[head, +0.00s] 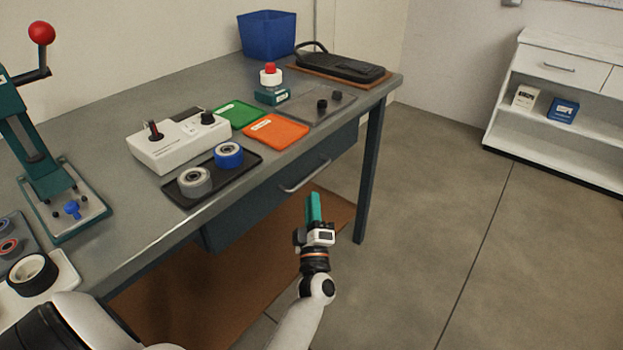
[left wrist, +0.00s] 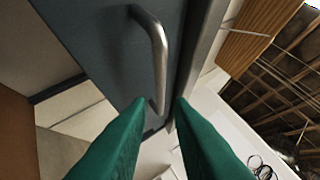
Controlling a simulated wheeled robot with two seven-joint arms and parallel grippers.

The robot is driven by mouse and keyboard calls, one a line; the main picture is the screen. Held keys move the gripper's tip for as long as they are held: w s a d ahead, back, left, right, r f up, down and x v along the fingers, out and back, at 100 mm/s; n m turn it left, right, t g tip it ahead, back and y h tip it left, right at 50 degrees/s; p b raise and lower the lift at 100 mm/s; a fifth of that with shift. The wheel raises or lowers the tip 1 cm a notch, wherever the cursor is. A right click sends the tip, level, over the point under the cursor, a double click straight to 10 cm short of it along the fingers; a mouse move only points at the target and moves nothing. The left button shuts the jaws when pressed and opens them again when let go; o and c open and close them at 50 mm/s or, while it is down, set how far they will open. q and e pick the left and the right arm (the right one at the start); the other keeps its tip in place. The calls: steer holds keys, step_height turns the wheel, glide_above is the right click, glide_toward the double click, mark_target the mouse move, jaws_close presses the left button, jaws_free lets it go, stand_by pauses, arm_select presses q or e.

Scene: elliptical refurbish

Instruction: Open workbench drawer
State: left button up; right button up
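The workbench drawer (head: 272,194) has a dark blue-grey front under the bench top and looks closed. Its metal bar handle (head: 305,176) is on that front. My left gripper (head: 314,207), with teal fingers, is in front of the drawer, just below and right of the handle in the head view. In the left wrist view, the two fingers (left wrist: 160,108) are apart with nothing held. The handle (left wrist: 158,60) stands ahead, its lower end seen between the fingertips; I cannot tell whether they touch. My right gripper is not in view.
The workbench top (head: 130,200) holds a black tray (head: 250,168) with two rollers, a white control box (head: 168,155), a blue bin (head: 267,35) and a press (head: 45,170). A bench leg (head: 370,155) stands right of the drawer. The floor (head: 450,220) to the right is clear.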

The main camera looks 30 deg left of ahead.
mark_target(312, 174)
arm_select(q)
steer(key=x, duration=0.8)
steer(key=shift+w+b, duration=0.1)
steer(key=shift+b, duration=0.25)
jaws_close()
